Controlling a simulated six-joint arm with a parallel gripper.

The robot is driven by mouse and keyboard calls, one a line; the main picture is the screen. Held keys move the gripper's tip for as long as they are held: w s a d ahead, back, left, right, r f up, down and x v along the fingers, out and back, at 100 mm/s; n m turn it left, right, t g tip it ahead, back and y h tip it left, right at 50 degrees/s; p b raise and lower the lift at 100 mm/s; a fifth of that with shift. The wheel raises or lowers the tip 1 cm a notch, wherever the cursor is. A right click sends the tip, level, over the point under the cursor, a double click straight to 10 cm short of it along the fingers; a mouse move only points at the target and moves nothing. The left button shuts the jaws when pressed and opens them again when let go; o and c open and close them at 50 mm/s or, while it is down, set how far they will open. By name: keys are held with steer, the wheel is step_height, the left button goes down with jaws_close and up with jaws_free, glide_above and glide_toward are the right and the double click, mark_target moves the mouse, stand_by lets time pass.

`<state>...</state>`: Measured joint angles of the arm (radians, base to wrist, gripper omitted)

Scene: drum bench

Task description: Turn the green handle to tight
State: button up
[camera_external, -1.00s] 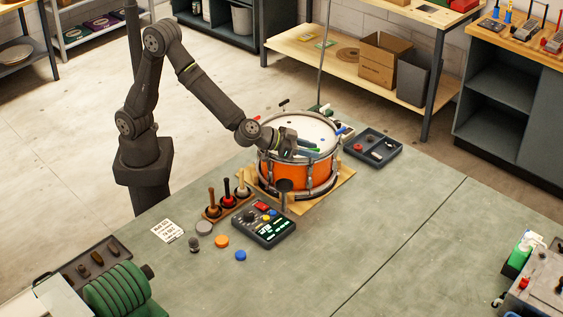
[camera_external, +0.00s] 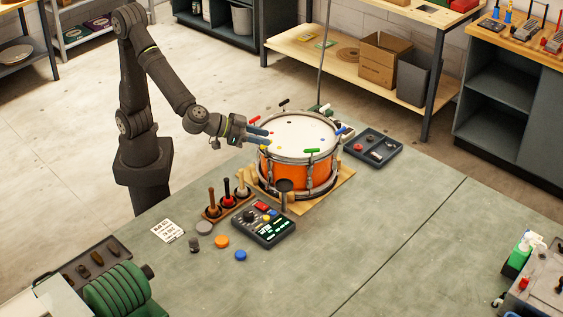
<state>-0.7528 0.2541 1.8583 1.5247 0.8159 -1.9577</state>
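The orange drum (camera_external: 281,169) with a white head (camera_external: 300,127) stands on a wooden board on the bench. The green handle (camera_external: 313,151) is on the drum's near rim, lying roughly level across the picture. Nothing covers it. My gripper (camera_external: 268,136) is at the left side of the drum, over the rim, pointing right. Its two fingers look apart with nothing between them. It is clear of the green handle, to its left. A blue handle (camera_external: 341,131), a black handle (camera_external: 283,101) and a red handle (camera_external: 255,118) are also around the rim.
In front of the drum are a dark device with a lit display (camera_external: 264,227) and a rack of wooden-handled tools (camera_external: 228,205). A dark parts tray (camera_external: 373,148) is to the right. The bench's right front is clear.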

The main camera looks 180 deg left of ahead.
steer(key=o, duration=0.5)
steer(key=shift+a+r, duration=0.1)
steer(key=shift+a, duration=0.1)
steer(key=o, duration=0.3)
steer(key=s+a+r+n+g+h, duration=0.1)
steer(key=s+a+r+n+g, duration=0.1)
steer(key=a+n, duration=0.3)
steer(key=shift+a+r+n+g+h, duration=0.35)
steer(key=shift+r+g, duration=0.2)
steer(key=shift+g, duration=0.15)
step_height(320, 180, up, 7)
steer(key=n+t+h, duration=0.5)
steer(key=n+h, duration=0.7)
glide_above(312, 149)
step_height(312, 149, down, 17)
steer(key=shift+s+r, duration=0.1)
steer(key=shift+s, duration=0.05)
steer(key=c, duration=1)
